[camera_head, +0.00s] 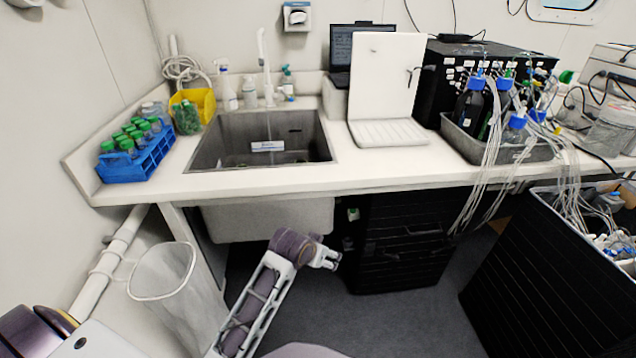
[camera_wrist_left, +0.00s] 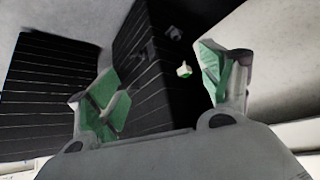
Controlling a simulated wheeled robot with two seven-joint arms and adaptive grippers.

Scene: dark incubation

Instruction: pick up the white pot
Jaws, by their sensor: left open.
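My left gripper (camera_head: 331,259) is in front of the counter, below its edge, beside the dark ribbed boxes. In the left wrist view its green-padded fingers (camera_wrist_left: 160,80) are apart, with nothing held between them. A small white thing with a bit of green (camera_head: 352,214) shows by the dark boxes under the counter, above the gripper in the head view. It also shows in the left wrist view (camera_wrist_left: 184,70), between the fingers in the picture but farther away. I cannot tell whether it is the white pot; no other clear white pot shows. My right gripper is not in view.
The white counter (camera_head: 350,180) overhangs the dark boxes (camera_head: 400,250). A sink (camera_head: 200,150), a blue tube rack (camera_head: 125,172) and a tray of bottles (camera_head: 460,145) are on it. A waste bin (camera_head: 165,285) stands left of my left arm. Grey floor (camera_head: 410,325) is open in front.

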